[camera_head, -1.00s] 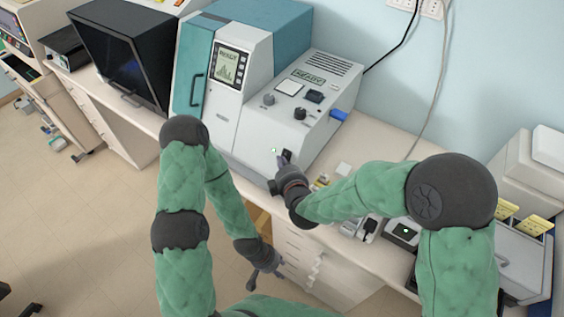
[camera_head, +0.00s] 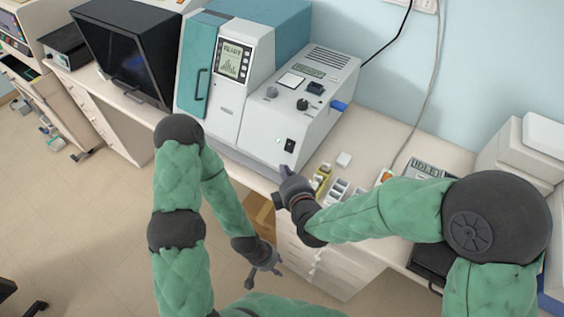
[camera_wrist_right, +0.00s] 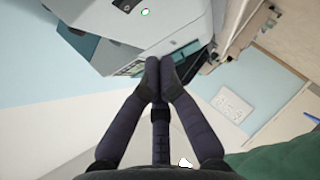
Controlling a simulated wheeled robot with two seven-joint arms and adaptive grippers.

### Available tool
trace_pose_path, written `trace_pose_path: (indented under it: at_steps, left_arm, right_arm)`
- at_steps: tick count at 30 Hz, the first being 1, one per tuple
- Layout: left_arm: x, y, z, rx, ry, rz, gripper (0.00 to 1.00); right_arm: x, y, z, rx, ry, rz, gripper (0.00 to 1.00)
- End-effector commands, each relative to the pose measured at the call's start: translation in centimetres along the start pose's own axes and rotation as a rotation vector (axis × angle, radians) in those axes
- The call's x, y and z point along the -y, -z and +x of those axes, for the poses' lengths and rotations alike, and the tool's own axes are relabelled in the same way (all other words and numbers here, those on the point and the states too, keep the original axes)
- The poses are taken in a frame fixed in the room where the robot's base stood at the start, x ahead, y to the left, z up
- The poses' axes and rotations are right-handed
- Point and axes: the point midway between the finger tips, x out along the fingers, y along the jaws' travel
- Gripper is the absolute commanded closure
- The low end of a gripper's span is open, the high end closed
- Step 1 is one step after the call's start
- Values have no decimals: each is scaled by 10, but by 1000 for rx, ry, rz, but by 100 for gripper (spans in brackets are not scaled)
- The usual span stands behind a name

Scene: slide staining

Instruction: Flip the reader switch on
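The reader (camera_head: 262,128) is a white and teal machine on the bench, with a lit screen (camera_head: 232,62) that reads READY. Its black switch (camera_head: 290,145) is low on the front face, beside a small green light (camera_head: 279,141). Which way the switch is tipped is too small to tell. My right gripper (camera_head: 286,171) is just below the switch and apart from it. In the right wrist view its two fingers (camera_wrist_right: 160,66) are together with nothing between them. My left gripper (camera_head: 264,275) hangs low in front of the bench, empty, its fingers spread.
A dark-screened box (camera_head: 122,55) stands left of the reader. Small bottles and racks (camera_head: 338,188) lie on the bench to its right. White boxes (camera_head: 520,160) stand at the far right.

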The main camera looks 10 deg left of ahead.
Motion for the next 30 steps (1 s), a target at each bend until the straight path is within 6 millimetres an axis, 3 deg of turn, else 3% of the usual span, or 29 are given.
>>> trace_pose_path:
  at_steps: [3,9,30]
  left_arm:
    - [0,0,-1,0,0,0,60]
    - [-1,0,-2,0,0,0,60]
    - [-1,0,-2,-1,0,0,60]
  right_arm:
    - [2,0,-16,0,1,1,100]
    - [3,0,-27,0,0,1,100]
    - [4,0,-28,1,1,1,100]
